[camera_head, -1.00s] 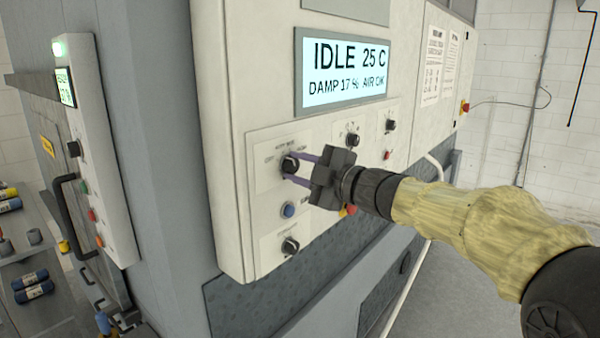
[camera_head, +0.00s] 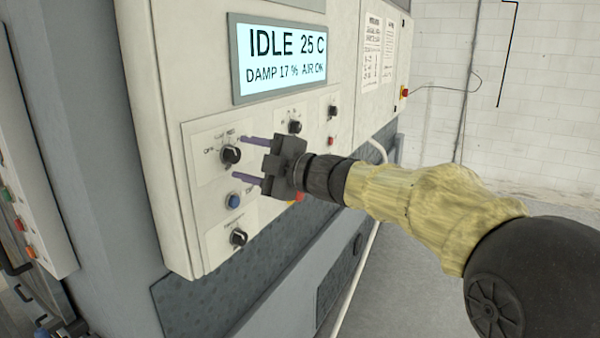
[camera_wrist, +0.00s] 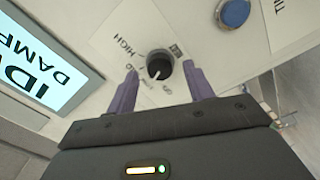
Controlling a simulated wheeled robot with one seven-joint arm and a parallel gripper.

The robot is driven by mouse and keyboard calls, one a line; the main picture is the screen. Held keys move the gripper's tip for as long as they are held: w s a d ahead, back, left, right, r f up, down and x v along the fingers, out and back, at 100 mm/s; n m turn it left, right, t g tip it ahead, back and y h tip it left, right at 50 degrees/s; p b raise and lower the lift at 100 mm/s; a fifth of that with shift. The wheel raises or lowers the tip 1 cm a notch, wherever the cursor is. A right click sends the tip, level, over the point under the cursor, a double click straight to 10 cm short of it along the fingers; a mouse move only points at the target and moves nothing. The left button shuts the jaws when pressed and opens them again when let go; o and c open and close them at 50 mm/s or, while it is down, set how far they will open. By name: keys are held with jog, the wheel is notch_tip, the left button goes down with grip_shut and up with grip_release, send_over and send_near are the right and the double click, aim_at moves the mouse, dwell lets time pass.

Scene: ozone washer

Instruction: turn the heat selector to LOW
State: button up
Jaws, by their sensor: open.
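The heat selector appears to be the black round knob (camera_head: 230,155) on the cream panel, left of my gripper; OFF is legible beside it in the head view. In the wrist view this knob (camera_wrist: 159,65) has HIGH printed beside it. Its white pointer slants to the lower left there; the small lettering nearby is too blurred to read. My gripper (camera_head: 243,160) is open, with its two purple fingers spread. The fingers also show in the wrist view (camera_wrist: 160,88), to either side of the knob's near edge. They hold nothing and seem apart from the knob.
A blue button (camera_head: 233,201) and another black knob (camera_head: 238,237) are below the selector. Two small knobs, one a black knob (camera_head: 333,112), are to the upper right. A lit display (camera_head: 283,58) reads IDLE 25 C. Clear floor lies right of the machine.

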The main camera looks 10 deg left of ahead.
jog(key=b+v, duration=0.3)
jog(key=v, duration=1.2)
jog(key=shift+d, duration=0.2)
jog(key=w+d+f+m+t+h, duration=0.8)
jog(key=d+f+m+h, duration=0.3)
jog(key=m, duration=0.4)
jog(key=s+d+f+m+g+h+p, duration=0.1)
jog(key=s+d+f+m+g+h, duration=0.2)
jog(key=f, duration=0.6)
jog(key=s+d+f+m+g+h+p, duration=0.1)
jog(key=s+f+m+g, duration=0.7)
jog(key=s+f, duration=0.9)
jog(key=s+d+g+h, duration=0.1)
jog(key=d, duration=0.1)
jog(key=shift+s+d+f+g+h, duration=0.25)
jog(key=shift+s+d+g+h, duration=0.05)
jog(key=shift+s+d+h, duration=0.1)
